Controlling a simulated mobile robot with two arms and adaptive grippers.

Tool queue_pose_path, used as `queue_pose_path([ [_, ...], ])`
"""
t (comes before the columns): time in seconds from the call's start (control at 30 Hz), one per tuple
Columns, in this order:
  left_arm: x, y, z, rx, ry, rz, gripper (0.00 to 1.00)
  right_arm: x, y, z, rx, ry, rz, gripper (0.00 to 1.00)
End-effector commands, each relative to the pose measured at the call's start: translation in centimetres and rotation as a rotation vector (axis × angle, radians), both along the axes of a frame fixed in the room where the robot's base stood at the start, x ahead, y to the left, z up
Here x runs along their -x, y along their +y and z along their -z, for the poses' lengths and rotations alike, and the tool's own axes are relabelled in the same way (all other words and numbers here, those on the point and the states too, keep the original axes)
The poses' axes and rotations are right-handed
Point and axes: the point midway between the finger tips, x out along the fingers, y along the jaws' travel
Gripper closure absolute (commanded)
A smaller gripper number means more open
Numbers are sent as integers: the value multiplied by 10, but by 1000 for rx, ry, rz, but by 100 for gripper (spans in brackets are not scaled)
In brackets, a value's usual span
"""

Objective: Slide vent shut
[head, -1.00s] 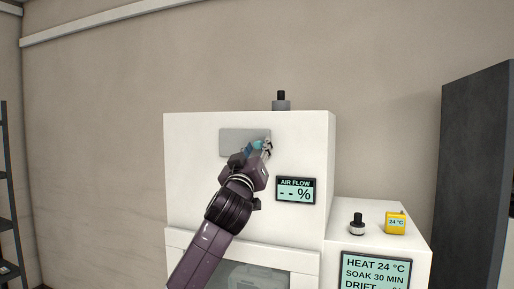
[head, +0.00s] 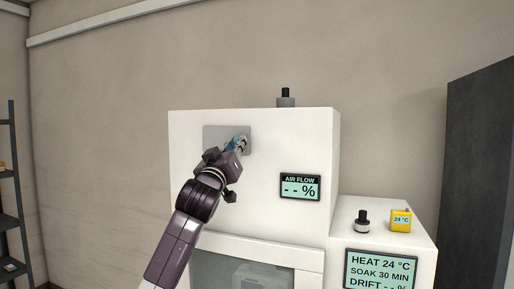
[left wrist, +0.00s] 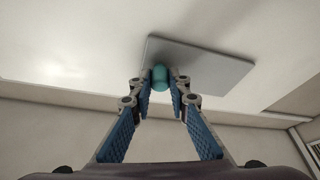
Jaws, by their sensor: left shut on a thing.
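The vent is a flat grey sliding plate (head: 213,133) on the upper front of the white cabinet (head: 280,145). It also shows in the left wrist view (left wrist: 210,62), with a small teal knob (left wrist: 160,78) near one edge. My left gripper (head: 241,143) is at the right part of the plate. In the left wrist view, its blue-padded fingers (left wrist: 160,84) are closed on either side of the knob. In the head view the fingers and wrist hide the knob and part of the plate. My right gripper is out of view.
The air flow display (head: 299,187) right of the plate reads "-- %". A black knob (head: 286,97) stands on the cabinet top. A lower unit on the right carries another knob (head: 361,222), a yellow 24 °C block (head: 401,220) and a text screen (head: 380,271).

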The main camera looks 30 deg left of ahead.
Motion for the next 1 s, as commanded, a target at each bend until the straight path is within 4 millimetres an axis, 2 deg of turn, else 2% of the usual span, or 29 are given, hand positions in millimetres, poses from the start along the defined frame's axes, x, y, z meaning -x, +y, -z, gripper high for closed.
queue_pose_path([
  [0.03,3,14,2,1,3,-6,100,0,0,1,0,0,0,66],
  [0.1,6,28,1,-1,2,-5,100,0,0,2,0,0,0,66],
  [0.2,9,39,1,0,2,-3,100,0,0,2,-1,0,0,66],
  [0.57,10,42,1,0,1,-1,100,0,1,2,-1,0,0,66],
  [0.6,10,42,0,0,1,-1,80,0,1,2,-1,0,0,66],
  [0.7,10,42,0,0,1,-1,68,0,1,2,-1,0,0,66],
  [0.73,10,42,0,0,1,-1,66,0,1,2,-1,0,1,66],
  [1.0,11,42,0,0,-1,0,66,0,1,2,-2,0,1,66],
])
